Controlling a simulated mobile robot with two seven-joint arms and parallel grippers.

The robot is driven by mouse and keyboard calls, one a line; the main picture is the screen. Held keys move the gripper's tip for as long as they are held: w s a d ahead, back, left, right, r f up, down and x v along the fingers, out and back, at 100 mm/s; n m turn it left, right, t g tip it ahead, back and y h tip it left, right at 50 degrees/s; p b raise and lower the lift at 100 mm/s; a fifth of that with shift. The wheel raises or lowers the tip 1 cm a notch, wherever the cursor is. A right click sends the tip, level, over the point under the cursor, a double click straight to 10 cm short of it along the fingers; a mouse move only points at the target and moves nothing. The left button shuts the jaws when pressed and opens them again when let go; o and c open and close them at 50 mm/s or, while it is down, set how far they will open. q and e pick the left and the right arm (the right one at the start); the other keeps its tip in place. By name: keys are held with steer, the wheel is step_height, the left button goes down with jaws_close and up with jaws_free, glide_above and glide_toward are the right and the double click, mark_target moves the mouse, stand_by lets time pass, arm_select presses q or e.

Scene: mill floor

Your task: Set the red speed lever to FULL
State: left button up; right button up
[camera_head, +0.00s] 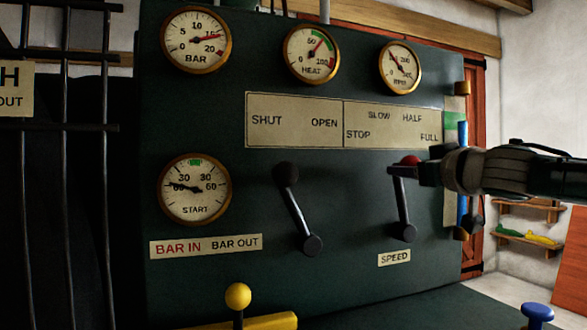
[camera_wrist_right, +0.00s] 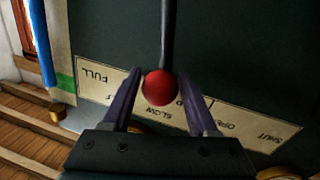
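The red speed lever has a red ball knob (camera_head: 410,160) on a dark arm (camera_head: 403,205) that stands nearly upright above the SPEED label. Its knob is below the SLOW and HALF marks, with FULL (camera_head: 429,138) up to its right. My right gripper (camera_head: 402,168) reaches in from the right at the knob. In the right wrist view the red knob (camera_wrist_right: 158,88) sits between the two fingers (camera_wrist_right: 160,90), with narrow gaps showing at its sides. The fingers look open around it. My left gripper is not in view.
A black-knobbed lever (camera_head: 298,210) stands left of the speed lever, under SHUT and OPEN. Gauges (camera_head: 311,54) line the panel top. A yellow-knobbed lever (camera_head: 238,297) is below. Dark bars (camera_head: 66,200) stand at left, and a blue-topped knob (camera_head: 537,312) at lower right.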

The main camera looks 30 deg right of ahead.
jaws_close()
stand_by(0.6)
